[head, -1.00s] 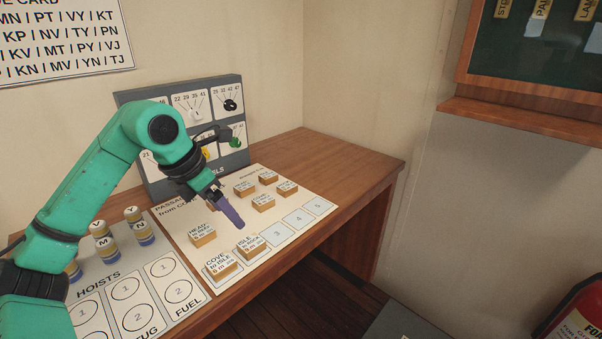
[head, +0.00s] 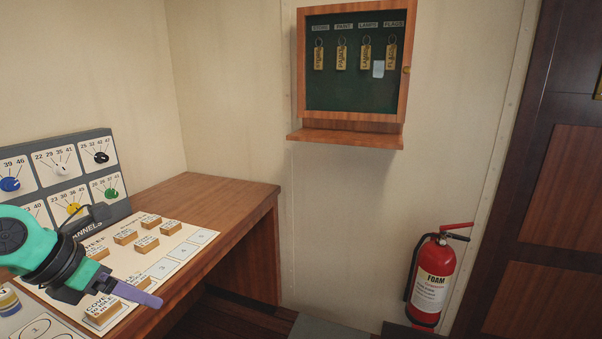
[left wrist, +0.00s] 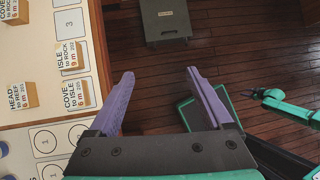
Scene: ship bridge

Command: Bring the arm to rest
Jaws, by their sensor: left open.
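My left arm comes in at the lower left of the head view, and its gripper (head: 150,298) shows side on near the desk's front edge, by the passage blocks. In the left wrist view the gripper's two purple fingers (left wrist: 159,76) stand wide apart with nothing between them. Dark floorboards show below the gap. The desk and its blocks lie to the left of the fingers. A teal arm part (left wrist: 285,106), probably mine, shows at the right of that view.
The wooden desk (head: 235,196) holds a passage sheet (head: 188,249) with several labelled blocks and a channels panel (head: 117,210) with knobs. A key cabinet (head: 352,95) hangs on the wall. A red fire extinguisher (head: 431,283) stands right. A grey box (left wrist: 165,20) lies on the floor.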

